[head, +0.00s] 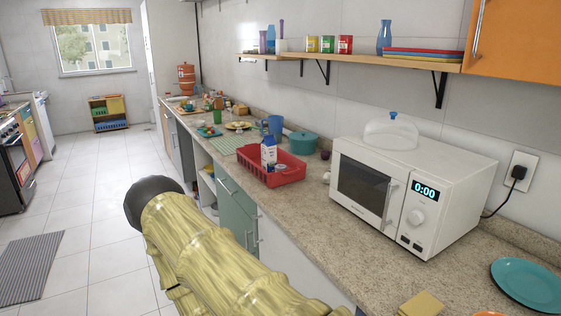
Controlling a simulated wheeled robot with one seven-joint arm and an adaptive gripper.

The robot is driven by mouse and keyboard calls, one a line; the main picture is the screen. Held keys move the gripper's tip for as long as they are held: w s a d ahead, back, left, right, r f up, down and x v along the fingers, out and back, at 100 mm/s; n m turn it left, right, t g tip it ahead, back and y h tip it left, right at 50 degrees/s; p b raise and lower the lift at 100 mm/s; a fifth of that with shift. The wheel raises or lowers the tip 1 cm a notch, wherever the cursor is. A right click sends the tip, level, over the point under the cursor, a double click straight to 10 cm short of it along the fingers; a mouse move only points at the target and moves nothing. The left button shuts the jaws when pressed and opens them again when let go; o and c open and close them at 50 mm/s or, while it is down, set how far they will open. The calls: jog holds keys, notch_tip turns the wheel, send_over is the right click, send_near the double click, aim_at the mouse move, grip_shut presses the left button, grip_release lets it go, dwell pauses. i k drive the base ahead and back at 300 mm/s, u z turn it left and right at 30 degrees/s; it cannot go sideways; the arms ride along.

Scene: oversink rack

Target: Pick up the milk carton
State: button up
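A yellowish, ribbed part of my arm with a dark rounded end fills the lower middle of the head view, in front of the counter. My gripper is not visible, and nothing is seen touching the carton.
A white microwave (408,192) with a glass dome (390,133) on top stands right of the basket. A teal pot (303,142), a blue mug (272,127) and a green striped mat (236,145) lie near the carton. A shelf (420,66) hangs above.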

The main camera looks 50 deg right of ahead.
aim_at(269, 152)
jog(key=k, duration=0.7)
jog(key=z, duration=0.85)
jog(key=i, duration=0.45)
jog(key=z, duration=0.05)
